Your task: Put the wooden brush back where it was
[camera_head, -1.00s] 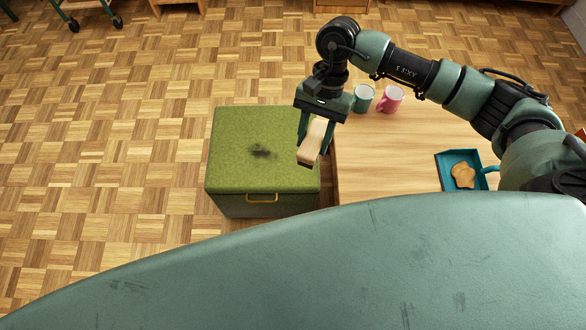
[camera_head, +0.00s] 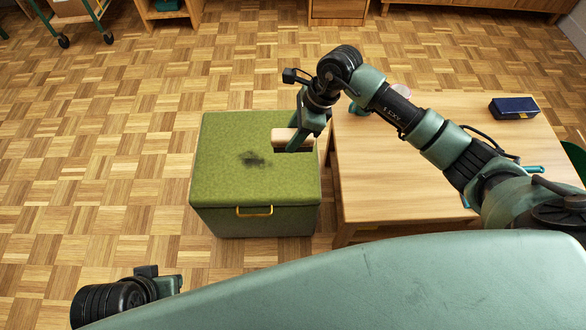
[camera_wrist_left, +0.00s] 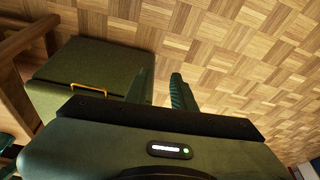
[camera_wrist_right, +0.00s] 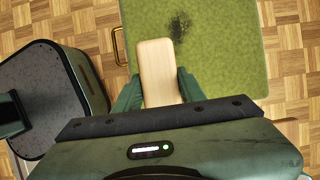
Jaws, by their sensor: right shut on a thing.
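The wooden brush (camera_head: 286,138) is held by my right gripper (camera_head: 299,141) over the right part of the green storage ottoman (camera_head: 225,185). The brush's pale wooden back also shows in the right wrist view (camera_wrist_right: 157,70), between the two fingers. Its bristles are hidden, and I cannot tell whether it touches the lid. A dark smudge (camera_head: 253,159) lies on the lid, left of the brush. My left gripper (camera_wrist_left: 162,82) is open and empty in its wrist view, with the ottoman beyond it; its wrist shows low at the left in the head view.
A wooden table (camera_head: 390,185) stands right of the ottoman, with a dark blue box (camera_head: 514,108) at its back. Mugs and a blue item are partly hidden by my right arm. The parquet floor left of the ottoman is clear.

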